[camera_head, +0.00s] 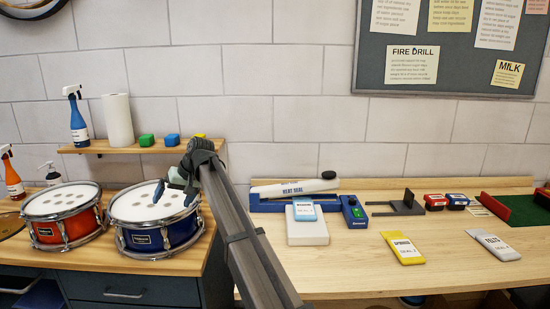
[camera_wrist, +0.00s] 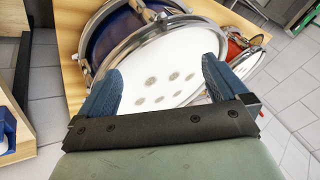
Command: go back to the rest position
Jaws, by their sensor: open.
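My gripper (camera_head: 174,190) is above the right part of the blue drum (camera_head: 152,238) in the head view. In the wrist view its two blue fingers (camera_wrist: 163,82) are spread apart with nothing between them. The white head of the blue drum (camera_wrist: 165,75) shows beyond the fingers, with several grey dots on it. Whether a fingertip touches the drum cannot be told. The red drum (camera_head: 62,233) stands to the left of the blue one, and part of it shows in the wrist view (camera_wrist: 236,47).
A shelf (camera_head: 150,147) with a blue spray bottle (camera_head: 78,122), paper roll (camera_head: 118,121) and small blocks is behind my arm. On the right bench are a heat sealer (camera_head: 295,189), a white block (camera_head: 307,228), a yellow packet (camera_head: 402,247) and a white packet (camera_head: 493,245).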

